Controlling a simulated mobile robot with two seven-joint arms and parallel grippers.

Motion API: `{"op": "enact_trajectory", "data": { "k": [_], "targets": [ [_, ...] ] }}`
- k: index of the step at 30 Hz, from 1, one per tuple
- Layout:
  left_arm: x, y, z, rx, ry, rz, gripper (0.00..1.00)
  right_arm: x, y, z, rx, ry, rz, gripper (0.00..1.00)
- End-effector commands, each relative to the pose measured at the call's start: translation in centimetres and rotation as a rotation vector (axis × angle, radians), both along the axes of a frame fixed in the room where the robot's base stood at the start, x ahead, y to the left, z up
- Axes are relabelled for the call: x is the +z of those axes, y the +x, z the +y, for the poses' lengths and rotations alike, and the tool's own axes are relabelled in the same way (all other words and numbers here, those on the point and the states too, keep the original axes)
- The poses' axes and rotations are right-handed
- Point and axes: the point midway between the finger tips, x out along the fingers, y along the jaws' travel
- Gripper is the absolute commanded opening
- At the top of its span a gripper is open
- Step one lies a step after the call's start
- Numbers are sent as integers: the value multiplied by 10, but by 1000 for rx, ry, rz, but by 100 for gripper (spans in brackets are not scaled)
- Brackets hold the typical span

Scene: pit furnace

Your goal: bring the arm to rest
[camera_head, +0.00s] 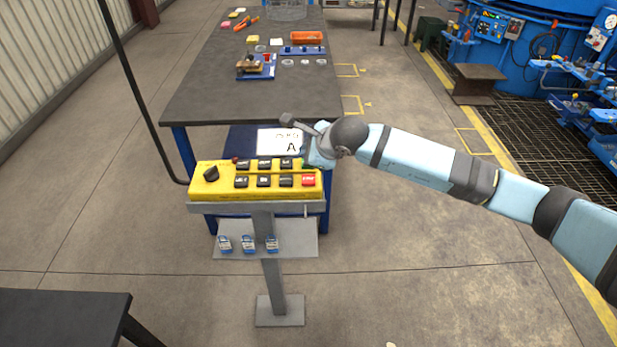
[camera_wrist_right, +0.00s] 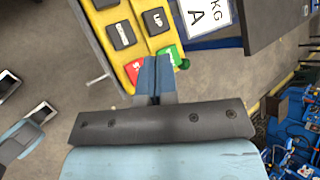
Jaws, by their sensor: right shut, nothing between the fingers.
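My right arm comes in from the right in the head view. Its gripper (camera_head: 312,160) points down at the right end of a yellow control box (camera_head: 226,181). In the right wrist view the gripper (camera_wrist_right: 155,66) is shut and empty, its fingertips over the box between a red button (camera_wrist_right: 134,71) and a green button (camera_wrist_right: 169,53). I cannot tell whether the tips touch the box. The red button (camera_head: 308,181) also shows in the head view; the gripper partly hides the green one.
The box stands on a grey post (camera_head: 268,270) with a shelf (camera_head: 300,240) holding several small blue-and-white items. A dark tabletop (camera_head: 60,318) is at lower left.

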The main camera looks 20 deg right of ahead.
Motion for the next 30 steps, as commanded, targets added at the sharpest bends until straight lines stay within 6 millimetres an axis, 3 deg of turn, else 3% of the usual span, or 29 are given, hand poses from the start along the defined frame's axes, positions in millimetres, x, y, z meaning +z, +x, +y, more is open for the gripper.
{"op": "enact_trajectory", "data": {
  "k": [13, 17, 21, 24, 27, 30],
  "targets": [
    [0, 0, 0, -1, 1, 1, 0, -1, -1, 1, 2, 7, 5, 0],
    [3, 0, 0, 0, 0, 1, 0, -13, -20, 24, 25, 125, 73, 0],
    [11, 0, 0, 1, 1, 1, 0, -28, -72, 82, 50, 500, 277, 0],
    [18, 0, 1, 1, 1, 1, 0, -24, -112, 119, 16, 855, 458, 0],
    [24, 0, 1, 2, 1, 1, 0, -11, -141, 138, -74, 1211, 632, 0],
    [30, 0, 1, 2, 3, 0, 0, -1, -159, 139, -221, 1557, 795, 0]
  ]
}}
